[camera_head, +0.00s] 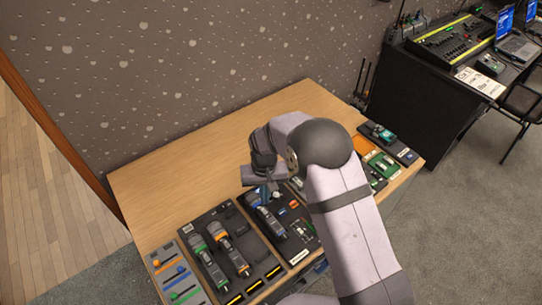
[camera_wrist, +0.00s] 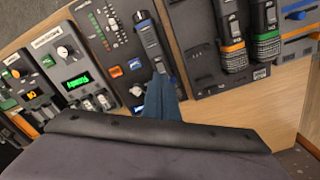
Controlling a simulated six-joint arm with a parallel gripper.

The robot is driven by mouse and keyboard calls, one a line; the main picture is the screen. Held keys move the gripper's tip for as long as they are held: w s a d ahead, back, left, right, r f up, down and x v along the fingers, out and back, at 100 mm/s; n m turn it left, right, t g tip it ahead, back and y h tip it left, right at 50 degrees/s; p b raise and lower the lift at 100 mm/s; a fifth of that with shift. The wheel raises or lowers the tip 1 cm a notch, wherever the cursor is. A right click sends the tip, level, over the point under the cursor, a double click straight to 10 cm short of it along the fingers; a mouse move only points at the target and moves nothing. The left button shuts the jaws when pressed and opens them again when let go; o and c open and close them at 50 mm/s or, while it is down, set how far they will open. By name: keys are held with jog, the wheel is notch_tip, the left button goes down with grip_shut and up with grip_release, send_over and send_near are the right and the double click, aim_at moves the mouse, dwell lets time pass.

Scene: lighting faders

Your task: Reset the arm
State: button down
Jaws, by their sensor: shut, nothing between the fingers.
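My gripper (camera_head: 262,192) reaches down over the table, above the upper part of a dark panel (camera_head: 297,256) with a handheld device, an orange button and small sliders. In the wrist view its blue fingers (camera_wrist: 162,95) are shut and empty, close to the lower end of the black handheld device (camera_wrist: 149,42). I cannot tell whether they touch it. A grey fader panel (camera_head: 163,256) with orange, blue and green sliders lies at the table's left front. My arm hides part of the panels behind it.
A black tray (camera_head: 212,222) holds a green-banded and an orange-banded handheld device. More modules, one with a lit green display (camera_wrist: 77,84), line the table's right side. The wooden table (camera_head: 190,160) is bare toward the wall. A black desk (camera_head: 425,95) with a mixing console stands behind right.

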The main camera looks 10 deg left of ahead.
jog(key=s+d+f, duration=0.1)
jog(key=s, duration=0.1)
jog(key=s+d+f+n+g, duration=0.1)
jog(key=s+d, duration=0.1)
jog(key=s, duration=0.1)
jog(key=s+d+f+n+g+h, duration=0.1)
jog(key=s, duration=0.1)
jog(key=shift+s+d+f, duration=0.2)
jog(key=shift+s+d, duration=0.1)
jog(key=shift+s, duration=0.05)
jog(key=s+d+r+m+g, duration=0.1)
jog(key=s+d+r, duration=0.4)
jog(key=s+d, duration=0.25)
jog(key=s+d+r+m, duration=0.1)
jog(key=s+d+r, duration=0.5)
jog(key=s+d, duration=0.15)
jog(key=w+d+r+m+t+y, duration=0.1)
jog(key=w+d+r+m+t, duration=0.2)
jog(key=d+r, duration=0.1)
jog(key=shift+w+d+r+b, duration=0.25)
jog(key=shift+d+r+b, duration=0.05)
jog(key=shift+r, duration=0.4)
